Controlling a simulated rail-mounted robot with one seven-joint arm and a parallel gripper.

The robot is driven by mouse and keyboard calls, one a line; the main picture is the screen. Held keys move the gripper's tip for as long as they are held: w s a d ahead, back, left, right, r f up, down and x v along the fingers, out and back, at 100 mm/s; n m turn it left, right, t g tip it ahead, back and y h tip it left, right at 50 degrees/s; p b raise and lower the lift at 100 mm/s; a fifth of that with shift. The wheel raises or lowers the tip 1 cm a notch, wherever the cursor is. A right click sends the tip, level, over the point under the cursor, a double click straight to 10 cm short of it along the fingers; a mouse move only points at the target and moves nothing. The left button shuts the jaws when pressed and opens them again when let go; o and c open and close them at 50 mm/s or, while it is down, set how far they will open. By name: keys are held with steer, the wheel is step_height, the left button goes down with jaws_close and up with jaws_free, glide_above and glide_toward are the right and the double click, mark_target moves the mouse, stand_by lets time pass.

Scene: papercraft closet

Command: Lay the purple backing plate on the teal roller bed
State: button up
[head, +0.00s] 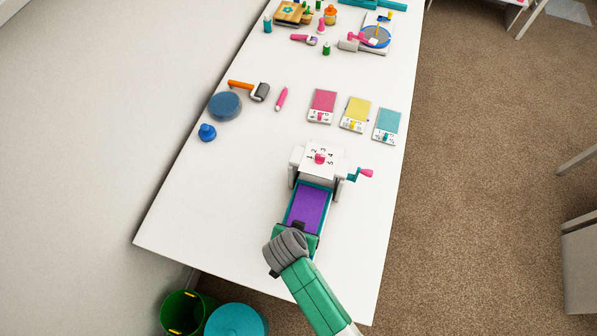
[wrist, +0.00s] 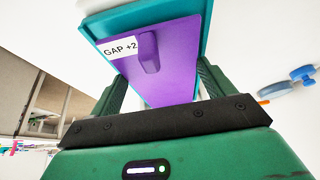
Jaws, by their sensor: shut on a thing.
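The purple backing plate (head: 308,208) lies lengthwise over the teal roller bed (head: 331,200), with teal edging showing along its sides. The bed sits in front of the white press (head: 323,160). My gripper (head: 299,227) is shut on the plate at its near end. In the wrist view the plate (wrist: 172,80) lies between my gripper's fingers (wrist: 160,76), and its raised purple grip and "GAP +2" label face the camera. The teal bed (wrist: 135,18) shows past the plate's far end and one side. I cannot tell whether the plate fully touches the bed.
A teal crank with a pink knob (head: 366,173) sticks out on the press's right. Pink (head: 322,101), yellow (head: 357,109) and blue (head: 388,121) cards lie behind it. A roller (head: 260,91) and blue disc (head: 225,106) lie further left. The table's left front is clear.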

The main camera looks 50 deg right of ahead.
steer(key=shift+f, duration=0.1)
stand_by(0.3)
steer(key=o, duration=1)
steer(key=shift+c, duration=0.2)
steer(key=p+v, duration=0.1)
steer(key=v, duration=0.6)
steer(key=shift+s+a+r, duration=0.1)
steer(key=shift+a+r, duration=0.1)
steer(key=shift+r, duration=0.15)
